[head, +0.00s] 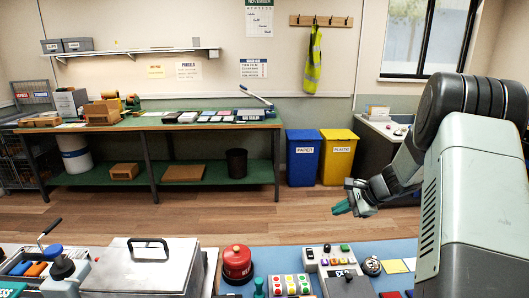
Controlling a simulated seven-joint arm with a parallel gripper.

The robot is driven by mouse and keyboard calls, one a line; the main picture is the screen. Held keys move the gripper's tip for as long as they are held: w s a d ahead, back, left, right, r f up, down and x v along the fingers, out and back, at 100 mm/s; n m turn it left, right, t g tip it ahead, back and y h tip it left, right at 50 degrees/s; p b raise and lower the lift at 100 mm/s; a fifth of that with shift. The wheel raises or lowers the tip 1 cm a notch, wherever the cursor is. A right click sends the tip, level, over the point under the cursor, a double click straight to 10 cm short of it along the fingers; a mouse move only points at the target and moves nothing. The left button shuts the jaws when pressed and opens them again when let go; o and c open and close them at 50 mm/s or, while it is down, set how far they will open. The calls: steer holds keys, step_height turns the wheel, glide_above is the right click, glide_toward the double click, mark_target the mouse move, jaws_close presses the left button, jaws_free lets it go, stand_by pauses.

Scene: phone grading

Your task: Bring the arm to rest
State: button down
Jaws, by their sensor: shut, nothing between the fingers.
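My gripper (341,209) shows at the right of centre in the head view, at the end of my grey and black arm. Its teal fingers are together, with nothing between them. It is held in the air, above and beyond the blue-topped bench (290,262) in the foreground, with no contact visible. My arm fills the right side of the view and hides what is behind it.
The near bench carries a metal lidded box (140,270), a red canister (237,262), button boxes (330,259) and a bell (372,265). Blue (304,160) and yellow (338,158) bins stand behind. A green workbench (150,125) lines the wall. Open floor lies between.

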steer(key=s+a+r+n+g+h, duration=0.1)
steer(key=s+a+r+n, duration=0.4)
steer(key=s+a+r, duration=0.4)
steer(key=s+a+r+n+g+h, duration=0.1)
steer(key=s+a+r+n+g, duration=0.1)
steer(key=s+a+r+n, duration=0.75)
steer(key=s+d+r+t+h, duration=0.1)
steer(key=s+d+r+h, duration=0.1)
steer(key=s, duration=0.8)
steer(key=s+d+r+n+t+h, duration=0.1)
steer(key=s+d+r+h, duration=0.1)
steer(key=s, duration=0.7)
steer(key=shift+s+d+r+t, duration=0.15)
steer(key=shift+s+r+t, duration=0.25)
steer(key=shift+r, duration=0.5)
